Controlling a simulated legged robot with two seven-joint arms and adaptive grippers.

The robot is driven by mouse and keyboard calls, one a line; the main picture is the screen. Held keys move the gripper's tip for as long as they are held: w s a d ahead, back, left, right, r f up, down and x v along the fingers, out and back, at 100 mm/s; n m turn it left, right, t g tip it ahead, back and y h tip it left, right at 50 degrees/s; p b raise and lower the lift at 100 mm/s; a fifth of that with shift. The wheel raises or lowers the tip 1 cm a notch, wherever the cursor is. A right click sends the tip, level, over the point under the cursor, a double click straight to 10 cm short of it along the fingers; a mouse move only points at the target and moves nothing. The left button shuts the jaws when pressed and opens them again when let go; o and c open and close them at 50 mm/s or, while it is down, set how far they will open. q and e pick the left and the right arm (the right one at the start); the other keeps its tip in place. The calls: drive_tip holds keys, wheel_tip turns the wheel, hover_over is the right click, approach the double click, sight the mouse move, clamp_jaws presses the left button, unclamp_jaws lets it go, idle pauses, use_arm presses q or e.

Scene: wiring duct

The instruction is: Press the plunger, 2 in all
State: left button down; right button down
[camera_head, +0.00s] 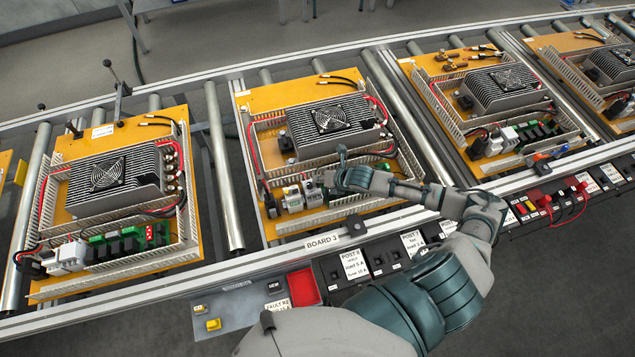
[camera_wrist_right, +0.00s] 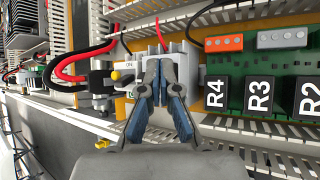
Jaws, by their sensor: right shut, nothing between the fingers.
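My right gripper (camera_head: 341,168) reaches over the front edge of the middle board (camera_head: 258,102), labelled BOARD 3. In the right wrist view its fingertips (camera_wrist_right: 160,66) are together with nothing held, in front of a white block (camera_wrist_right: 185,55) with an "ON" marking, and hide part of it. I cannot tell whether they touch it. My left gripper is not in view.
Slotted white duct walls (camera_wrist_right: 275,140) run along the board. Red and black wires (camera_wrist_right: 75,70) loop at left. A panel with yellow buttons (camera_head: 213,324) and a red tray (camera_head: 304,287) lies below the rail.

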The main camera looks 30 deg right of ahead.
drive_tip(key=shift+f, duration=0.45)
idle(0.3)
idle(0.3)
drive_tip(key=shift+r+p, duration=0.85)
drive_tip(key=shift+r, duration=0.15)
wheel_tip(320, 180, up, 5)
drive_tip(key=p, duration=0.5)
drive_tip(key=shift+r, duration=0.1)
idle(0.4)
